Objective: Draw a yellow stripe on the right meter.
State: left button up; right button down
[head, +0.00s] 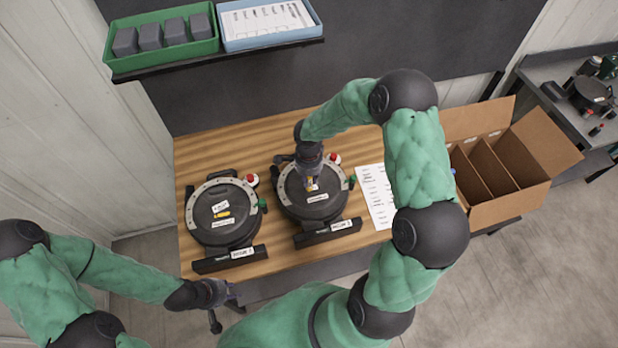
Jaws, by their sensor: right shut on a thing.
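The right meter (331,206) is a round black device with a pale rim on the wooden table, with a white label on its lid. My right gripper (309,178) is over this lid, pointing down, shut on a small yellow-tipped thing that looks like a marker. The gripper hides part of the lid. I cannot tell whether the tip touches it or whether there is a stripe under it. The left meter (210,232) stands beside it with a yellow mark (221,214) on its lid. My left gripper (226,306) is open and empty off the table's front edge.
The wooden table (285,262) also holds a paper sheet (376,197) right of the right meter. An open cardboard box (510,207) with dividers stands further right. A shelf above holds a green tray (118,67) of grey blocks and a blue tray (232,46) with papers.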

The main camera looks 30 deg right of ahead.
jog(key=shift+b, duration=0.5)
dwell(0.4)
jog(key=shift+f+b, duration=0.4)
jog(key=shift+b, duration=0.1)
dwell(0.8)
jog(key=shift+s+d+b, duration=0.1)
jog(key=shift+d+b, duration=0.35)
jog(key=shift+b, duration=0.05)
dwell(0.5)
jog(key=shift+d+b, duration=0.2)
jog(key=shift+b, duration=0.1)
jog(key=shift+s+d+b, duration=0.2)
jog(key=shift+d+b, duration=0.4)
jog(key=shift+b, duration=0.05)
dwell(0.6)
jog(key=shift+s+d+b, duration=0.25)
jog(key=shift+d+b, duration=0.65)
jog(key=shift+d, duration=0.15)
dwell(1.1)
jog(key=shift+r, duration=0.15)
jog(key=shift+r+p, duration=1.35)
jog(key=shift+r, duration=1.55)
